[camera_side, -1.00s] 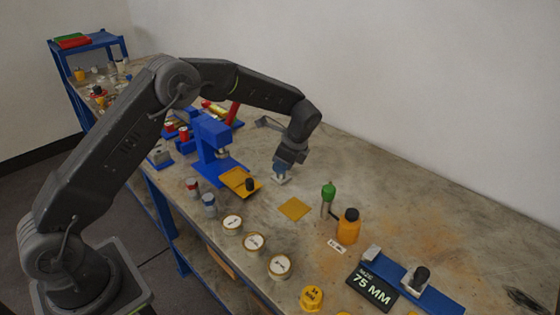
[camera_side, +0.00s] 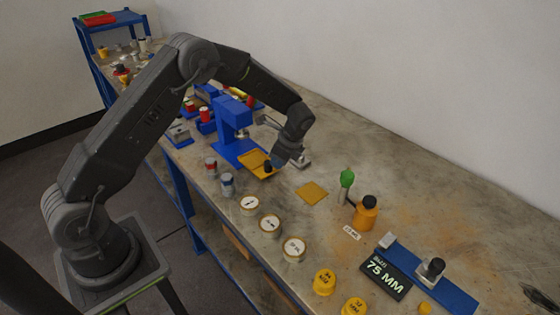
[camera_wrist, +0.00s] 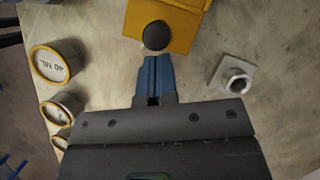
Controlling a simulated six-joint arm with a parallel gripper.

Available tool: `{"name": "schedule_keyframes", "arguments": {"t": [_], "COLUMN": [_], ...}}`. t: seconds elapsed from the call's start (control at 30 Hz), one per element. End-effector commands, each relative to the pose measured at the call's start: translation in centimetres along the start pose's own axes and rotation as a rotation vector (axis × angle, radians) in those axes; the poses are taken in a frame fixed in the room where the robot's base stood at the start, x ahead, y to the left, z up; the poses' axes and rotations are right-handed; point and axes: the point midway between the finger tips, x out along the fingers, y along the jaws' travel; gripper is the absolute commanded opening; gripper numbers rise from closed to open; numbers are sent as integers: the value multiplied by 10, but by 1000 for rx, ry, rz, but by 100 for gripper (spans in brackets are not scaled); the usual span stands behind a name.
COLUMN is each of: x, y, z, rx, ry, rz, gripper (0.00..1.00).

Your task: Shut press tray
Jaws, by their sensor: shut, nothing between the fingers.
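The blue press (camera_side: 232,118) stands on the bench with its yellow tray (camera_side: 252,160) sticking out at the front. A black round knob (camera_side: 268,168) sits at the tray's outer end. My gripper (camera_side: 279,164) is shut and empty, low beside the knob. In the wrist view the yellow tray (camera_wrist: 181,17) is at the top, with the dark knob (camera_wrist: 156,36) just ahead of my blue fingertips (camera_wrist: 155,58). I cannot tell whether the fingertips touch the knob. The inner end of the tray is hidden under the press.
A small grey flanged piece (camera_side: 303,162) stands right of my gripper. A flat yellow plate (camera_side: 312,193) lies nearby. White-topped jars (camera_side: 249,205) and small cans (camera_side: 227,184) stand in front. An orange bottle (camera_side: 365,214) is farther right. The bench behind is fairly clear.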

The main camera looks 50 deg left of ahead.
Motion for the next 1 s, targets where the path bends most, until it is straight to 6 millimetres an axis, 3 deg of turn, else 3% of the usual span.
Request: {"name": "schedule_keyframes", "arguments": {"t": [0.33,0.67,0.87,1.0], "x": [12,12,6,-5], "y": [-16,-16,-16,-16], "z": [29,29,14,-13], "rx": [-3,0,2,4], "ry": [-2,-1,0,-1], "rz": [1,1,0,-2], "gripper": [0,0,0,0]}}
